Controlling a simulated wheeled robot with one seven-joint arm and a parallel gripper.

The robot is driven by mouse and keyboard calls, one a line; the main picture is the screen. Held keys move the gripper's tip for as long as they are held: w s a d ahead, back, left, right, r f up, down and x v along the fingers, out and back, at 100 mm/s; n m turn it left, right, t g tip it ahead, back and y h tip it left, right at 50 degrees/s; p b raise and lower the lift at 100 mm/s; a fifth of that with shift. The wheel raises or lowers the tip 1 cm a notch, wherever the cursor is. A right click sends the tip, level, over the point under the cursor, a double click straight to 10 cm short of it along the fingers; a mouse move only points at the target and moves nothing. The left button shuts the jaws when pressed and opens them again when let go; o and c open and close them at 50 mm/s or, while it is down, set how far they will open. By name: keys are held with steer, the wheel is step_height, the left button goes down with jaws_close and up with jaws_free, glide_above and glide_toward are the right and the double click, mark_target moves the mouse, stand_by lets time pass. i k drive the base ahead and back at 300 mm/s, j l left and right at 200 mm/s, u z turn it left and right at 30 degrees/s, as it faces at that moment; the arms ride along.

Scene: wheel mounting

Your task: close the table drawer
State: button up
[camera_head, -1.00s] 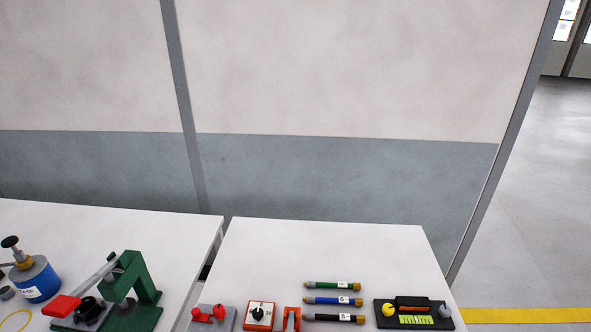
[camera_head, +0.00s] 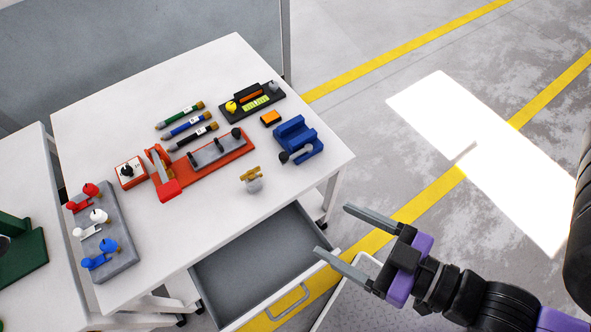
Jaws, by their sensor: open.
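The table drawer (camera_head: 255,262) stands pulled out under the front edge of the white table (camera_head: 120,215). Its visible grey inside is empty. Its white front has a bar handle (camera_head: 289,304) at the bottom centre of the view. My gripper (camera_head: 333,230) comes in from the right, with two grey fingers spread apart and nothing between them. Its fingertips appear close to the right corner of the drawer front in the picture. I cannot tell whether the lower finger touches it.
Tools cover the table top, including a blue fixture (camera_head: 296,137), a red rig (camera_head: 205,160), several marked rods and a grey valve block (camera_head: 103,235). A second table (camera_head: 35,165) stands at the left. The floor to the right is open, with yellow lines.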

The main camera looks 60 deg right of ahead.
mark_target(239, 281)
steer(key=k+u, duration=0.15)
steer(key=k, duration=0.3)
steer(key=k+j+u, duration=0.2)
steer(key=k, duration=0.25)
steer(key=k+j, duration=0.2)
steer(key=k+j+u, duration=0.1)
steer(key=k+j, duration=0.15)
steer(key=j, duration=0.2)
